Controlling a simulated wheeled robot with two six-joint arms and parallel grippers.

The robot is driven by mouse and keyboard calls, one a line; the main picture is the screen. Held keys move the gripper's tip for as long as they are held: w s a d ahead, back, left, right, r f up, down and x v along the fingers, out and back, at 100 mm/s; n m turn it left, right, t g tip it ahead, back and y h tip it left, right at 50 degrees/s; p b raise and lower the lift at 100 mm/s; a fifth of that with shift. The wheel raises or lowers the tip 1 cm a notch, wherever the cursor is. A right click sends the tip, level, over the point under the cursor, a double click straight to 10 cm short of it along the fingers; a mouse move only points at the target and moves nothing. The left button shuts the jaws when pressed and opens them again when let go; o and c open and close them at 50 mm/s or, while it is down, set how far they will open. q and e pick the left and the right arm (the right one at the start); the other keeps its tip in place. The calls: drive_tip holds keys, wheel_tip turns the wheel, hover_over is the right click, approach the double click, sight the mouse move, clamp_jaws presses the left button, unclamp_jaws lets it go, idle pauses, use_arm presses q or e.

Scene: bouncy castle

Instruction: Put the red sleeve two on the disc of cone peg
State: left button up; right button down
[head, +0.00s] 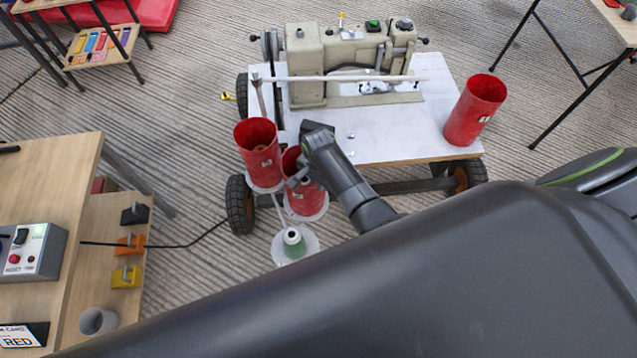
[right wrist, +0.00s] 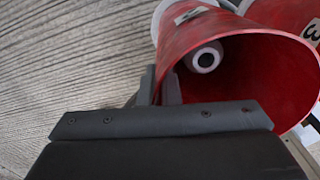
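A red sleeve (head: 305,197), partly hidden by my right gripper (head: 300,162), stands over a white disc. In the right wrist view the pale tip of a peg (right wrist: 204,57) shows inside this sleeve (right wrist: 250,85). My right gripper (right wrist: 160,88) pinches its rim, one finger inside and one outside; its number cannot be read. A red sleeve marked 3 (head: 260,167) stands on another disc just left of it. A green cone peg (head: 293,240) stands on a bare white disc (head: 283,250) in front. My left gripper is not in view.
Another red sleeve (head: 475,108) stands at the right end of the white cart top (head: 385,140). A sewing machine (head: 350,60) is at the back of the cart. A wooden bench (head: 40,190) with a control box (head: 30,252) is at the left. Open floor lies between.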

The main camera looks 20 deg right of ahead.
drive_tip(key=shift+f, duration=0.15)
drive_tip(key=c, duration=1.6)
unclamp_jaws()
drive_tip(key=shift+c, duration=0.2)
wheel_tip(320, 180, up, 12)
drive_tip(key=p, duration=0.2)
drive_tip(key=shift+r+p, duration=0.2)
drive_tip(key=shift+p, duration=0.1)
